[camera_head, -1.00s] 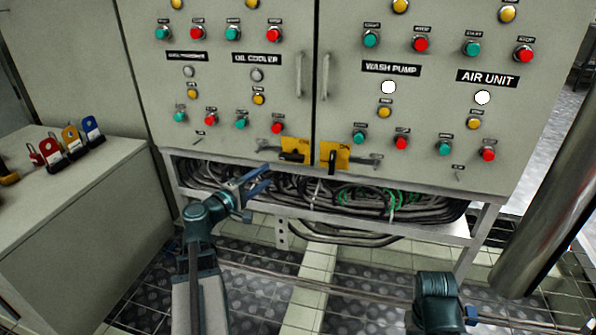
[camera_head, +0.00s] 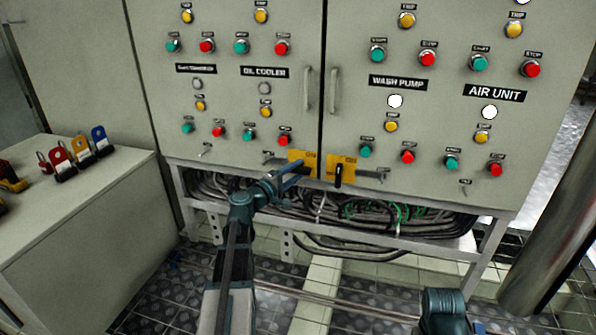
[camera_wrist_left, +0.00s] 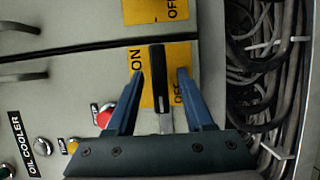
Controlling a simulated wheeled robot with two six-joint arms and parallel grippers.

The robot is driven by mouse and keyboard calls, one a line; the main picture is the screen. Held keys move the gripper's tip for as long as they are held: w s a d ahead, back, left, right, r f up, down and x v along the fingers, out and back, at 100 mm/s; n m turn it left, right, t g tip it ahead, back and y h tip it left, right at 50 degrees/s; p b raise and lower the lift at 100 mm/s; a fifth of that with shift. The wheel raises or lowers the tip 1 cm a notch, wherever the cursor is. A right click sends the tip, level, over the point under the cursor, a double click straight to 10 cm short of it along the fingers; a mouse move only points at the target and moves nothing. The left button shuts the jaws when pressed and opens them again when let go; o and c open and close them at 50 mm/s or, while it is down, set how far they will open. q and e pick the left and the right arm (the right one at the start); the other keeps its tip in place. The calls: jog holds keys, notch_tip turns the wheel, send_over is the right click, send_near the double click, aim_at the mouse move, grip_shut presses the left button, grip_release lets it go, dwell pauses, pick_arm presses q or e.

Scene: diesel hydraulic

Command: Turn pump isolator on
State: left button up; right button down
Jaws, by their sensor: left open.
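Two yellow isolator plates sit low on the grey cabinet, beside the seam between its doors. The right plate (camera_head: 346,163) has a black handle (camera_head: 338,177) pointing down. My left gripper (camera_head: 288,178) is at the left plate (camera_head: 302,157) and partly covers it. In the left wrist view, this plate (camera_wrist_left: 148,97) carries ON and OFF labels, and its black handle (camera_wrist_left: 158,75) lies across between them. My left gripper (camera_wrist_left: 160,80) is open, with one blue finger on each side of the handle and gaps visible. I cannot tell which isolator is the pump's. My right gripper is not in view.
Indicator lamps and red, green and yellow buttons cover the doors, with a red button (camera_wrist_left: 104,116) close to one left finger. Loose cables (camera_head: 400,212) hang below the cabinet. Colored padlocks (camera_head: 75,150) stand on a side bench (camera_head: 100,185) at left.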

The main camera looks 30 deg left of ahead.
pick_arm(q)
jog(key=shift+w+d, duration=0.15)
jog(key=shift+w, duration=0.45)
grip_shut()
